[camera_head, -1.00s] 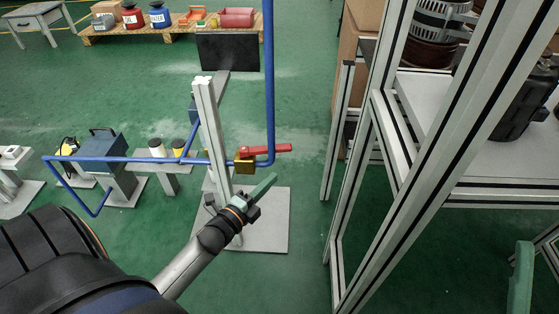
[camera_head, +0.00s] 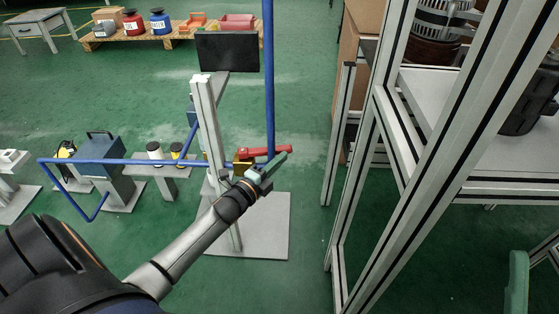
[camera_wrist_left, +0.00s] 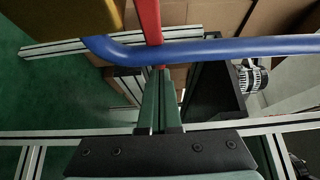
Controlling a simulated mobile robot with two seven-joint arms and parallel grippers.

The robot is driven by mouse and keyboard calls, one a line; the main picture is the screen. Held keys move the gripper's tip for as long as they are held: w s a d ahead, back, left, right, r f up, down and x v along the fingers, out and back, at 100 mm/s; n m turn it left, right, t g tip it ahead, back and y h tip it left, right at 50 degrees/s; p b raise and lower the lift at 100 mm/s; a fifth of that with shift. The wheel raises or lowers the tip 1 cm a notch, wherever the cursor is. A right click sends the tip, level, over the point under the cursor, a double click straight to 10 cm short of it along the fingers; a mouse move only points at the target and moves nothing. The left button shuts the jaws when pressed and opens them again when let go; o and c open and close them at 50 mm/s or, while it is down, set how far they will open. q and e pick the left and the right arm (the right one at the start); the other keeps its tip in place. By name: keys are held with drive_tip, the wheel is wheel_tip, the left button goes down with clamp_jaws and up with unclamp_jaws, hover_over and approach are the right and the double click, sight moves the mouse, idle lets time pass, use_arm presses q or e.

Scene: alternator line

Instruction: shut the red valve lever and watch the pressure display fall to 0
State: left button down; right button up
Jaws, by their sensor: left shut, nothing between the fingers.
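The red valve lever (camera_head: 266,151) extends right from the brass valve body (camera_head: 243,166) on the blue pipe. My left gripper (camera_head: 282,158) is shut and empty, its green fingers just below the lever and close to it. In the left wrist view the fingers (camera_wrist_left: 159,85) point at the red lever (camera_wrist_left: 148,18), beyond the blue pipe bend; I cannot tell whether they touch. The pressure display (camera_head: 228,51) is a dark panel on top of the post, with no readable number. One green finger of my right gripper (camera_head: 517,285) shows at the lower right edge.
The blue pipe (camera_head: 269,90) rises beside the display. A grey post (camera_head: 210,130) stands on a floor plate (camera_head: 265,240). An aluminium frame (camera_head: 400,190) with shelves stands to the right. A pallet (camera_head: 175,31) with containers lies behind. Green floor is free between post and frame.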

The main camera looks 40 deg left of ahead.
use_arm(q)
drive_tip(key=shift+w, duration=0.1)
drive_tip(key=shift+w+a+n+y+b, duration=0.3)
drive_tip(key=shift+w+n+y+b, duration=0.35)
drive_tip(key=shift+y, duration=0.5)
drive_tip(key=shift+w+a+n+y+b, duration=0.3)
drive_tip(key=shift+w+n+y, duration=0.15)
drive_tip(key=shift+n+y, duration=0.55)
use_arm(e)
drive_tip(key=shift+f, duration=0.9)
